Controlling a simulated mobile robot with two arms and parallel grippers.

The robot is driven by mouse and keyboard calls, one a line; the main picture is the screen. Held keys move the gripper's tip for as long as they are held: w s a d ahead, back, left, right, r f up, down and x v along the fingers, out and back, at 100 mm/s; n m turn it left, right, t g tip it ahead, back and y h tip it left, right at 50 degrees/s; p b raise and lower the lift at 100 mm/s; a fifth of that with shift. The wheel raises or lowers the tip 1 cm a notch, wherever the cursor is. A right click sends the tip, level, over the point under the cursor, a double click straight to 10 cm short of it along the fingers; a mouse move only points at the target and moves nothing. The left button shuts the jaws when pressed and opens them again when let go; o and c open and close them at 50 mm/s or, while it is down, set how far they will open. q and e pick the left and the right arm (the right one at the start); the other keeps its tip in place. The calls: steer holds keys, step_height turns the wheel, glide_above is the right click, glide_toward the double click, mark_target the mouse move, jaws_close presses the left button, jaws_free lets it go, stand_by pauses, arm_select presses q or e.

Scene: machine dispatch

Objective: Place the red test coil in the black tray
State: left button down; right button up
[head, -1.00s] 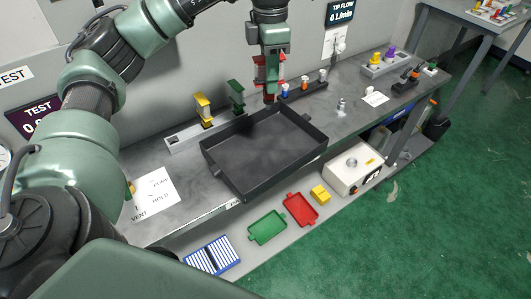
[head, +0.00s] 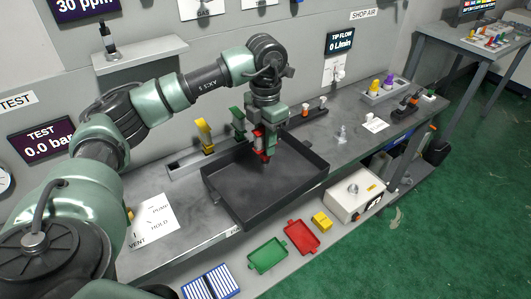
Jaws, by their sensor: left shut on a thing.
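The red test coil (head: 258,141) is held in my left gripper (head: 264,148), which is shut on it and points down. The coil is over the far right part of the black tray (head: 226,208), near its back wall. I cannot tell whether the coil's lower end touches the tray floor. The black tray lies on the grey bench, and its visible floor is empty. My right gripper is not in view.
A rack behind the tray holds a yellow piece (head: 204,135) and a green piece (head: 238,122). Green (head: 268,254) and red (head: 302,237) trays lie on the lower shelf.

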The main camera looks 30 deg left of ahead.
arm_select(q)
step_height(320, 180, down, 4)
steer(key=shift+f+p, duration=0.1)
steer(key=shift+p, duration=0.35)
steer(key=shift+f, duration=0.3)
steer(key=shift+f, duration=0.15)
steer(key=c, duration=1.2)
jaws_free()
